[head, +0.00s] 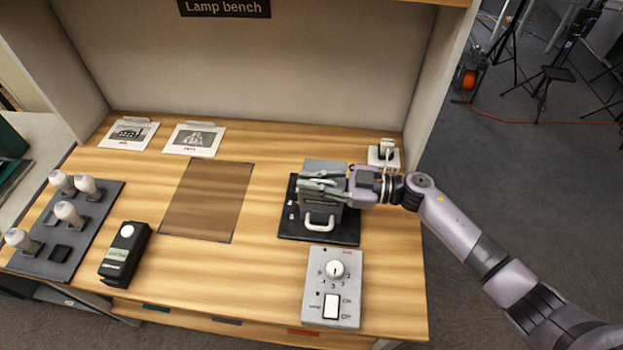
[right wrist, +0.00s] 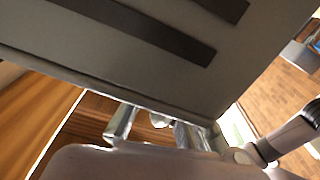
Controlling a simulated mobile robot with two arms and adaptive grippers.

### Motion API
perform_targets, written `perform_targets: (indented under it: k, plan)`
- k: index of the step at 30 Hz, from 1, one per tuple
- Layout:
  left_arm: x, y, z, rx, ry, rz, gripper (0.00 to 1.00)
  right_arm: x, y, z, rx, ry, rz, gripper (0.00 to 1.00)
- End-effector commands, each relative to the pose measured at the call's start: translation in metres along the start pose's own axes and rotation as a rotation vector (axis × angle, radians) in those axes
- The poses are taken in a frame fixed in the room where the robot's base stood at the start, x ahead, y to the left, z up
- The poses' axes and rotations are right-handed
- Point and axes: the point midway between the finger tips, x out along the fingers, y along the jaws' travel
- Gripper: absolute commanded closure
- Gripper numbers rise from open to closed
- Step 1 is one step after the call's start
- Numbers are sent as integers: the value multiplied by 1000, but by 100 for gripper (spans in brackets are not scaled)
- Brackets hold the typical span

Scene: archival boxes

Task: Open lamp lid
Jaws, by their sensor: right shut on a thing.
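The lamp housing (head: 318,212) is a grey box on a black base plate (head: 345,232), with a pale handle (head: 318,225) on its front. Its grey lid (head: 326,167) shows behind my right gripper (head: 314,188), which reaches in from the right across the top of the housing. This gripper is shut on the lid; its fingers hide the exact contact and how far the lid is raised. In the right wrist view, a grey panel with dark slots (right wrist: 140,60) fills the top, above shiny metal bars (right wrist: 120,124). My left gripper is out of view.
A control box (head: 333,285) with a knob and a switch stands in front of the lamp. A white socket (head: 384,155) is behind it at the right. A brown mat (head: 208,200), a black device (head: 125,254) and a bulb tray (head: 85,232) are to the left.

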Motion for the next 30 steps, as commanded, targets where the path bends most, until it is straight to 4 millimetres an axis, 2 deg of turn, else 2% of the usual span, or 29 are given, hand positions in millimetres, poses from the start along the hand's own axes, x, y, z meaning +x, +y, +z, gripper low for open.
perform_targets:
  k: [11,17,30]
  plan:
    - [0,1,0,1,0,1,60,-1,3,-1,-5,-2,7,100]
    - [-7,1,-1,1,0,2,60,-2,8,-5,26,-3,8,100]
    - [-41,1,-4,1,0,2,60,-2,46,-20,304,-3,10,100]
